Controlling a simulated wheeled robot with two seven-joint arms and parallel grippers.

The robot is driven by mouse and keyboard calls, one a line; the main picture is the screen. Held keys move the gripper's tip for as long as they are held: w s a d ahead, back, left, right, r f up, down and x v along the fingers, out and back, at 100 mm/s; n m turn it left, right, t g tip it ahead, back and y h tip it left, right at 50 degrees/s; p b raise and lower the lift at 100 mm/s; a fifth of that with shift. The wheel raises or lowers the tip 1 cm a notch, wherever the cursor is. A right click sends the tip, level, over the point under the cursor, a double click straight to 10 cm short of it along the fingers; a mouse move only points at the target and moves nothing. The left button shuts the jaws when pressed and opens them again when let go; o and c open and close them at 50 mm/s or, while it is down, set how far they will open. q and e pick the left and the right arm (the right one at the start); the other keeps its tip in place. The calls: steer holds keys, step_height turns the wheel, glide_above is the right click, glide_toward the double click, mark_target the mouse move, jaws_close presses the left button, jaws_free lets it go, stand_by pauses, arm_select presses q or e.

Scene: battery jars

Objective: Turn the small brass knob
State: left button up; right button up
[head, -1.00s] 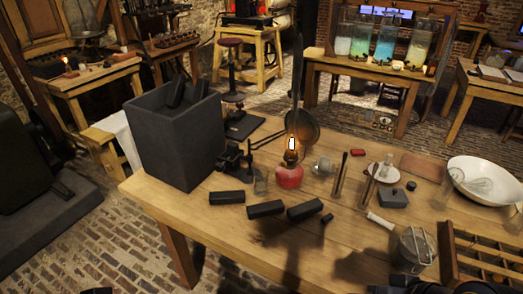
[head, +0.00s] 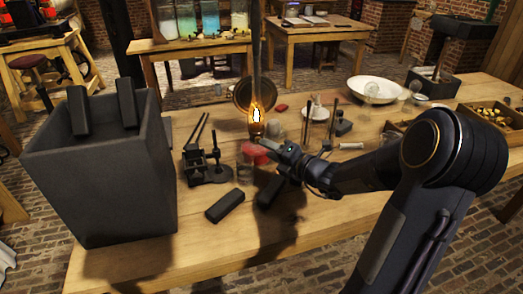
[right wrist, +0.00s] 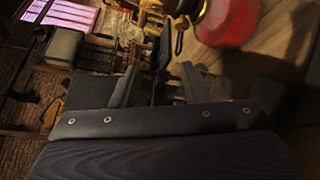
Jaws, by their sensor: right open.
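The oil lamp, with a red base (head: 255,154) and a lit glass chimney (head: 256,114), stands on the wooden table. My right gripper (head: 268,149) is at the lamp's right front and hides part of the base. In the right wrist view the blurred red base (right wrist: 228,18) is at top right. In the head view the knob is too small or hidden. My left gripper is not in view.
A large dark box (head: 100,180) stands at the left of the table. A black stand (head: 203,165) is left of the lamp, and a dark block (head: 225,206) lies in front. A round reflector (head: 243,92) is behind the flame. A white bowl (head: 374,89) stands farther right.

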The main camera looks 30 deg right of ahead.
mark_target(258, 139)
steer(key=d+f+m, duration=0.1)
steer(key=w+d+f+m+h, duration=0.1)
steer(key=m, duration=0.1)
steer(key=shift+d+f+h, duration=0.1)
steer(key=shift+d+h, duration=0.2)
steer(key=shift+d, duration=0.05)
steer(key=d+r+x, duration=0.1)
steer(key=x, duration=0.6)
steer(key=shift+w+a+f, duration=0.25)
steer(key=shift+a+f, duration=0.1)
steer(key=shift+a, duration=0.05)
jaws_close()
